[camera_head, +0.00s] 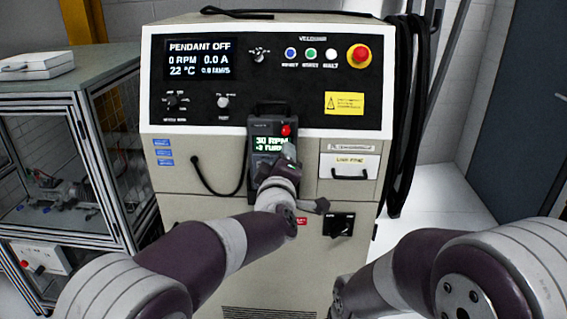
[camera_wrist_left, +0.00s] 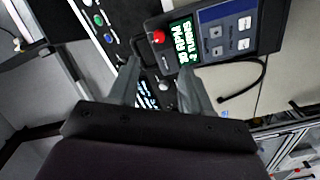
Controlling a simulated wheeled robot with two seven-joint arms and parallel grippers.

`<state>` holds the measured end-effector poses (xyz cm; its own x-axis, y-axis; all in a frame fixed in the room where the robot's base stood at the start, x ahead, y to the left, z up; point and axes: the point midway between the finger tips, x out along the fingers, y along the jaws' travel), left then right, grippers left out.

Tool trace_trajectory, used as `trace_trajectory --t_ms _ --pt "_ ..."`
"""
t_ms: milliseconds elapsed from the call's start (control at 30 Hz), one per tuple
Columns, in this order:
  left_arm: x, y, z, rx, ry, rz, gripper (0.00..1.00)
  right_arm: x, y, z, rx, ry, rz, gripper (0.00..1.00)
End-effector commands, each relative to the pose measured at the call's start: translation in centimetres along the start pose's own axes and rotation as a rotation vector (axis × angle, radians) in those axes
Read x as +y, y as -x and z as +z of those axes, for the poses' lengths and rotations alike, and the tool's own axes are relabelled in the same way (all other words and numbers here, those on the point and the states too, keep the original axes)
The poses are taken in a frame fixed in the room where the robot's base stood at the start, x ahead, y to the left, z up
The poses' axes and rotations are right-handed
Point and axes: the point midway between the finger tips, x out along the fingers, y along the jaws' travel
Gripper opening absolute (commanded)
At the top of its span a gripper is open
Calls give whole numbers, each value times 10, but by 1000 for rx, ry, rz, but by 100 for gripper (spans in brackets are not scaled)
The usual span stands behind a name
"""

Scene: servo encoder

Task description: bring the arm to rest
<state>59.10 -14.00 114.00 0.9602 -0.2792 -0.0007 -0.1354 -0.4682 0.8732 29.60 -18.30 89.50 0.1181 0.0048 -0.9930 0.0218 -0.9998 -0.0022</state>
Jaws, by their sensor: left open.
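My left gripper (camera_head: 288,152) is in front of the dark handheld pendant (camera_head: 262,127) on the cabinet's front. The pendant has a red button and a lit screen reading 30 RPM. My arm hides its lower part in the head view. In the left wrist view the left gripper (camera_wrist_left: 159,64) is open, with nothing between its fingers. The pendant (camera_wrist_left: 208,45) lies beyond the fingertips there, with its keys in sight. I cannot tell whether a finger touches it. My right arm shows at the lower right; its gripper is outside the picture.
The beige control cabinet (camera_head: 200,180) has a black panel (camera_head: 200,105) reading PENDANT OFF and 0 RPM. A black cable (camera_head: 215,188) loops left of the pendant. A drawer (camera_head: 348,162) and black switch (camera_head: 338,226) are at right. A glass-sided bench (camera_head: 95,180) stands left.

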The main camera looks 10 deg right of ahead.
Motion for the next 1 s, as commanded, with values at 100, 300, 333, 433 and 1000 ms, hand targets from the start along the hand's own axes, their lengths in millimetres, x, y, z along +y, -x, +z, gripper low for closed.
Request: trace_trajectory --t_ms 100,300,333,433,1000 --pt "0 0 0 0 -6 0 49 0 0 0 0 0 0 43" --pt "-59 29 66 -334 -295 -132 49 0 1 0 0 0 0 43" --pt "-79 45 73 -430 -380 -179 49 0 5 0 0 0 0 43" --pt "-150 114 53 -728 -621 -363 49 0 24 -3 0 0 0 43" --pt "-241 375 -126 -1167 -677 -933 49 0 95 -11 0 0 0 43"
